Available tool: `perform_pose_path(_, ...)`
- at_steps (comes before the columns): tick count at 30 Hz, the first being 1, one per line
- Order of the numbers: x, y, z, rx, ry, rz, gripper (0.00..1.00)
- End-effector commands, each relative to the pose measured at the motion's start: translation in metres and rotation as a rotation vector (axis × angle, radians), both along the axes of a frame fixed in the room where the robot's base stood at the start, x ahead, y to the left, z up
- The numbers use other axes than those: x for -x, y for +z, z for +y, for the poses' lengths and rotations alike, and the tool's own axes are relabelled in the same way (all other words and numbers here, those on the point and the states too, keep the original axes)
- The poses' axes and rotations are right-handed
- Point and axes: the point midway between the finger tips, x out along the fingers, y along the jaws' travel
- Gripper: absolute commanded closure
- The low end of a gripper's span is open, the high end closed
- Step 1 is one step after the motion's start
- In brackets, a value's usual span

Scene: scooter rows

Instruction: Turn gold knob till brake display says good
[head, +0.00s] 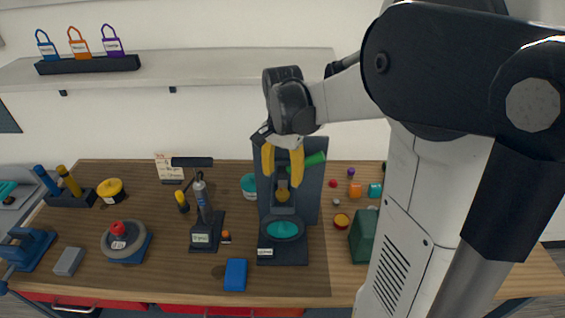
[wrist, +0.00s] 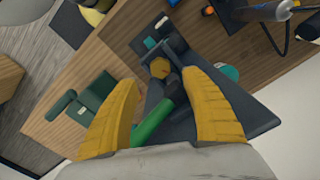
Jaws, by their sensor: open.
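The gold knob (head: 283,195) sits on the dark brake stand (head: 318,205) at the middle of the bench, above a teal disc (head: 283,230). In the wrist view the gold knob (wrist: 159,68) lies just beyond and between the fingertips. My gripper (head: 283,180) has two yellow fingers spread apart, pointing down over the stand. It also shows in the wrist view (wrist: 163,80), empty, with a gap around the knob's line. I cannot tell whether either finger touches the knob. A small pale label (head: 265,252) is on the stand's base; its text is too small to read.
A green grip (head: 314,159) sticks out from the stand close beside my right finger. A grey pump-like tool (head: 203,205) stands to the left, and a dark green box (head: 362,235) to the right. A blue block (head: 235,274) lies in front.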

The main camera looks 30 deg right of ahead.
Motion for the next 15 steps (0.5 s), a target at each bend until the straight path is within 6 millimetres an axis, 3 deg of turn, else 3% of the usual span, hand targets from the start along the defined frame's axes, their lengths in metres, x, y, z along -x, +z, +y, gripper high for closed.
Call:
perform_pose_path(6,0.0,0.039,0.0,0.0,0.0,0.0,0.45)
perform_pose_path(15,0.0,0.051,0.0,0.0,0.0,0.0,0.45)
